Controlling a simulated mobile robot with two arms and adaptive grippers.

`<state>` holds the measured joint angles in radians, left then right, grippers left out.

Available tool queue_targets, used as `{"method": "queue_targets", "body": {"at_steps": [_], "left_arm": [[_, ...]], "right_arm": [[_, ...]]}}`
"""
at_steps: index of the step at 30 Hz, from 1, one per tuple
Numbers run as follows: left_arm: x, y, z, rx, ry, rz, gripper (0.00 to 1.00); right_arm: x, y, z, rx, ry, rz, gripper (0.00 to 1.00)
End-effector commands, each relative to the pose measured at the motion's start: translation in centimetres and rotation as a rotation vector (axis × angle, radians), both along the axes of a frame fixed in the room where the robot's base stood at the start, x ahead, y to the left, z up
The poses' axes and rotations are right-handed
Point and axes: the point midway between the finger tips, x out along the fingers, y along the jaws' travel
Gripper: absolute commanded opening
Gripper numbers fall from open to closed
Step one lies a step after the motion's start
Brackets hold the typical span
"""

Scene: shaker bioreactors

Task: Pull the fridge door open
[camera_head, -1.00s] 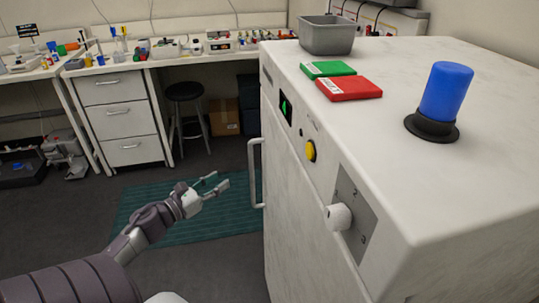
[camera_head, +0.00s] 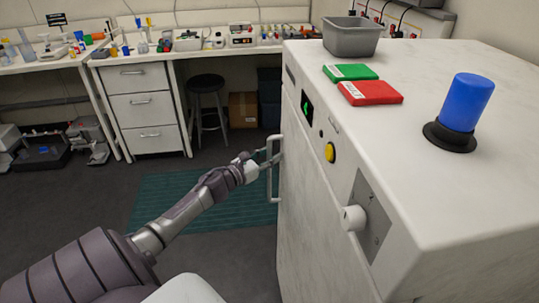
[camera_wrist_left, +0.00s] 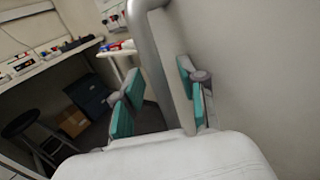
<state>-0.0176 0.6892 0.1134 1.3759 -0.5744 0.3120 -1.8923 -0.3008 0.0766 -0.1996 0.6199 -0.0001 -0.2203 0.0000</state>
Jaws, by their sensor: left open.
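The white fridge (camera_head: 320,215) stands at the right in the head view, its door side facing left. Its vertical door handle (camera_head: 271,188) is a pale bar on that side. My left gripper (camera_head: 272,157) is open at the upper part of the handle. In the left wrist view the handle (camera_wrist_left: 160,55) runs down between the two teal-padded fingers of the gripper (camera_wrist_left: 160,105). The fingers are apart, one on each side of the bar, and I cannot tell whether either touches it. The door looks closed. My right gripper is not in view.
On the fridge top are a blue cylinder on a black base (camera_head: 465,103), a red box (camera_head: 370,93), a green box (camera_head: 351,73) and a grey bin (camera_head: 350,37). A white knob (camera_head: 353,218) juts from the front. The floor by the teal mat (camera_head: 200,205) is clear.

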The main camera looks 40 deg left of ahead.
Motion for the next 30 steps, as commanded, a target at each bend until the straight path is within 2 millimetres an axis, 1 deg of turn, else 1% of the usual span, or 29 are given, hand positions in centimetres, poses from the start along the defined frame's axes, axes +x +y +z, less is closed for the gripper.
{"method": "queue_targets", "body": {"at_steps": [6,8,12,14,26,30], "left_arm": [[0.02,-0.02,-0.07,-0.001,0.001,0.000,0.41],[0.01,-0.02,-0.06,-0.001,0.001,0.000,0.33],[0.00,-0.01,-0.06,-0.001,0.000,0.000,0.10],[0.00,-0.01,-0.06,-0.001,0.000,0.000,0.00],[-0.11,0.06,-0.09,-0.001,0.001,0.001,0.00],[-0.85,0.77,-0.23,-0.002,0.003,0.016,0.00]], "right_arm": [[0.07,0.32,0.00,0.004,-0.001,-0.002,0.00],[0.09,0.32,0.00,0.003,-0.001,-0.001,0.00],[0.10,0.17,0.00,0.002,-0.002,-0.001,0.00],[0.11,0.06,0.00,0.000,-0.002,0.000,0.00],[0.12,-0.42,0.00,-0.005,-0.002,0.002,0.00],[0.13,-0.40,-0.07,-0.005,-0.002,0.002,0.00]]}}
